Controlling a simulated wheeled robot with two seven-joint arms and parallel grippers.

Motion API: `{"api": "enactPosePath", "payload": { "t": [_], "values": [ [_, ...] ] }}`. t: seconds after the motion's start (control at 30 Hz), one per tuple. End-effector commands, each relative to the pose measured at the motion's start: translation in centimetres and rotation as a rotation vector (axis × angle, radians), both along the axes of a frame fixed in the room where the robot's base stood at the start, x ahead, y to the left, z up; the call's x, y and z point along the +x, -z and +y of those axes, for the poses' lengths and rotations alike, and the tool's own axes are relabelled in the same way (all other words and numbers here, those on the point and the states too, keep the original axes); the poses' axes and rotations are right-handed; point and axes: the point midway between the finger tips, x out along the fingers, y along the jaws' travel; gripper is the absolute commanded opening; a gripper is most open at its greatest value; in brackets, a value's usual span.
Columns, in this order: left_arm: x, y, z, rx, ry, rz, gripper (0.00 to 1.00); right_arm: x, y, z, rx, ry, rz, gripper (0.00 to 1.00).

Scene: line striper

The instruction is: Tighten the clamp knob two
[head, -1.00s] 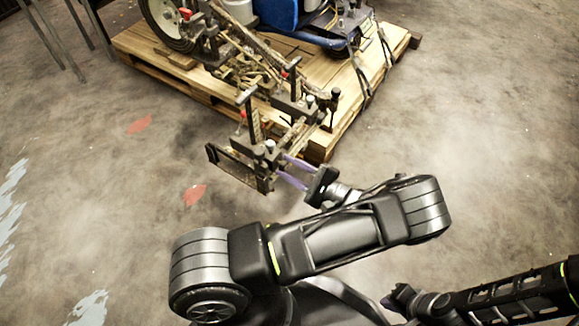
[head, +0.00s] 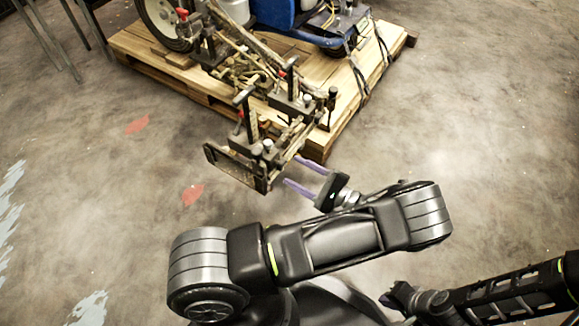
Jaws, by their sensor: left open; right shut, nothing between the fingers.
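The line striper's dirty metal carriage (head: 240,170) sticks out past the pallet's near corner. It carries dark T-handles (head: 246,94), red knobs and small pale round knobs, one of them a pale knob (head: 267,145) near the carriage's outer end. I cannot tell which is clamp knob two. My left gripper (head: 291,169) is open and empty, its two purple fingers pointing left at the carriage's near right side, apparently just clear of the pale knob. My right gripper (head: 391,298) is shut and empty, low in the view, well away from the striper.
The striper stands on a wooden pallet (head: 345,115) with dark straps at its right. A wheel (head: 165,20) and blue body are at the back. Metal legs (head: 50,40) stand at top left. The concrete floor is clear on both sides, with red and pale paint marks.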

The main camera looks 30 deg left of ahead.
Motion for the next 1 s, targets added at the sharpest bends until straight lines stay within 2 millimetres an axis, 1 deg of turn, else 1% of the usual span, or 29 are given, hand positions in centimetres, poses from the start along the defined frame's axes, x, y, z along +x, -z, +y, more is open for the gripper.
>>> {"api": "enactPosePath", "payload": {
  "t": [0.03,0.1,0.2,0.3,0.87,0.97,1.0],
  "values": [
    [0.1,0.0,-0.9,0.001,0.004,-0.001,0.53,0.0,-0.1,0.0,0.0,-0.001,0.001,0.0],
    [0.1,0.0,-2.1,0.001,0.005,-0.002,0.53,-0.1,-0.2,0.1,0.001,-0.002,0.001,0.0],
    [0.1,0.0,-3.4,0.003,0.004,-0.002,0.53,-0.1,-0.1,0.1,0.001,-0.002,0.001,0.0],
    [0.1,0.0,-4.1,0.001,0.003,0.0,0.53,-0.1,-0.1,0.1,0.001,-0.002,0.001,0.0],
    [0.0,0.0,-4.2,-0.001,-0.001,0.0,0.53,0.0,-0.1,0.0,0.0,-0.001,0.001,0.0],
    [0.0,-0.5,-4.2,-0.001,-0.001,0.0,0.53,-0.1,-0.6,0.1,0.001,-0.002,0.001,0.0],
    [0.0,-0.9,-4.2,-0.001,-0.001,0.0,0.53,-0.1,-1.0,0.1,0.001,-0.003,0.002,0.0]
  ]
}}
